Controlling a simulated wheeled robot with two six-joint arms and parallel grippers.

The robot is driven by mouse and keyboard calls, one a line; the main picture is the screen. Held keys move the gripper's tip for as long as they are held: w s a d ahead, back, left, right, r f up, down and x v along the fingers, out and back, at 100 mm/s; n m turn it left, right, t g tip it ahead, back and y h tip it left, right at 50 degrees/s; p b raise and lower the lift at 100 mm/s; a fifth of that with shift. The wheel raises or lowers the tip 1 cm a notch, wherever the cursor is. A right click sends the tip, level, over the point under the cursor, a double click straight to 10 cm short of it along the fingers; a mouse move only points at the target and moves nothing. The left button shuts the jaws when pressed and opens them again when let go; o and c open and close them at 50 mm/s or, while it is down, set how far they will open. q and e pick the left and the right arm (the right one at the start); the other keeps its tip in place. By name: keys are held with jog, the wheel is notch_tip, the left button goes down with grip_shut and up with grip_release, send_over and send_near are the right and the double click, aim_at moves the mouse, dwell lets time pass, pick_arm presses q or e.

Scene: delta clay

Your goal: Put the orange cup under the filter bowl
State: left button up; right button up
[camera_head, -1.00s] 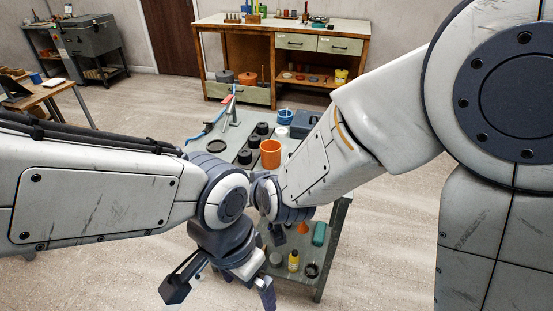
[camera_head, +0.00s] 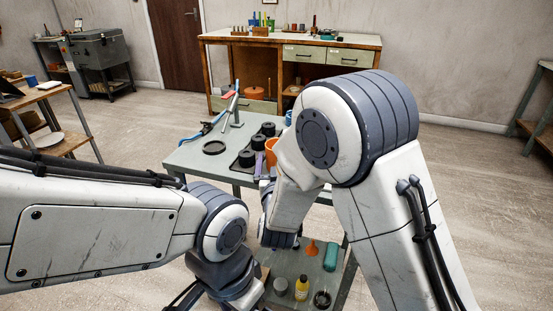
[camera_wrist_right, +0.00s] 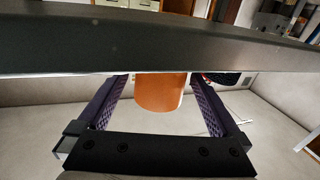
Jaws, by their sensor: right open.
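The orange cup (camera_head: 270,153) stands on the top of the grey cart, partly hidden by my right arm in the head view. In the right wrist view the cup (camera_wrist_right: 160,96) shows between the two purple fingers of my right gripper (camera_wrist_right: 160,82), with a gap on both sides; a dark bar hides its upper part. My right gripper is open and mostly hidden in the head view, with a purple finger beside the cup. My left gripper is largely cut off by the bottom edge, its wrist (camera_head: 225,275) low in view. I cannot make out the filter bowl for certain.
The cart top (camera_head: 190,158) holds several black cups (camera_head: 247,158), a black disc (camera_head: 214,147) and a metal stand (camera_head: 233,108). A yellow bottle (camera_head: 301,288) and a teal item (camera_head: 330,257) are on its lower shelf. A wooden workbench (camera_head: 290,40) stands behind.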

jog(key=w, duration=0.5)
jog(key=shift+r, duration=0.15)
jog(key=c, duration=1.4)
